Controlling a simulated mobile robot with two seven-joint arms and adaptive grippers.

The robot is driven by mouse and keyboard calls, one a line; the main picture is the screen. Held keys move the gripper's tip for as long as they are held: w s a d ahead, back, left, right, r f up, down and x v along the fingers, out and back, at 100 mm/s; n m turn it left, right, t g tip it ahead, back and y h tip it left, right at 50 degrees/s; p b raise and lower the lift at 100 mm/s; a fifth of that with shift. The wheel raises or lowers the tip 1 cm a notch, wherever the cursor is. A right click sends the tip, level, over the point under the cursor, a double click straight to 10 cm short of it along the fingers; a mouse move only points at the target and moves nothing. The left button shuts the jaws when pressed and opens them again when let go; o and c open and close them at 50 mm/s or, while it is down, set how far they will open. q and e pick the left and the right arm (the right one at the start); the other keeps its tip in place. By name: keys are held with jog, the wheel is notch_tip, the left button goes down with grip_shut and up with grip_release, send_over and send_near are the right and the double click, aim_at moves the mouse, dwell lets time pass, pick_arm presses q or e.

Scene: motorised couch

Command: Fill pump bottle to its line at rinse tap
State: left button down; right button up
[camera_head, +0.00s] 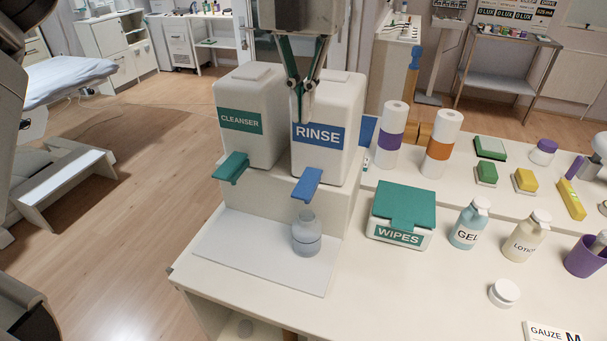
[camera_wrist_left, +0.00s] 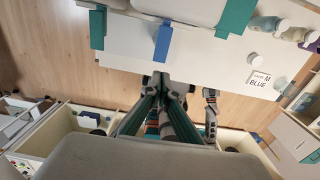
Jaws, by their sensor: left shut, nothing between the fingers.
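The clear pump bottle (camera_head: 306,238) stands upright on the white tray (camera_head: 262,252), below the blue tap lever (camera_head: 306,184) of the RINSE tank (camera_head: 324,130). A line runs around its body; I cannot tell the liquid level. My left gripper (camera_head: 303,112) is shut and empty, pointing down in front of the upper RINSE tank, above the lever and bottle. In the left wrist view its fingers (camera_wrist_left: 164,84) are together, and the blue lever shows ahead (camera_wrist_left: 162,42). The bottle does not show there. My right gripper is not in view.
The CLEANSER tank (camera_head: 247,112) with its green lever (camera_head: 231,167) stands left of RINSE. A WIPES box (camera_head: 402,209), GEL bottle (camera_head: 469,224) and LOTION bottle (camera_head: 524,237) stand to the right. The counter front (camera_head: 420,300) is mostly clear.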

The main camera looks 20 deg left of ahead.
aim_at(301, 193)
pick_arm(q)
notch_tip(301, 193, down, 14)
jog(key=shift+f, duration=0.1)
dwell(0.6)
jog(key=f+t+b, duration=0.1)
jog(key=b, duration=0.1)
jog(key=s+f+t+b, duration=0.1)
jog(key=b, duration=0.2)
jog(key=shift+f, duration=0.2)
jog(key=shift+r+t, duration=0.25)
jog(key=shift+t, duration=0.05)
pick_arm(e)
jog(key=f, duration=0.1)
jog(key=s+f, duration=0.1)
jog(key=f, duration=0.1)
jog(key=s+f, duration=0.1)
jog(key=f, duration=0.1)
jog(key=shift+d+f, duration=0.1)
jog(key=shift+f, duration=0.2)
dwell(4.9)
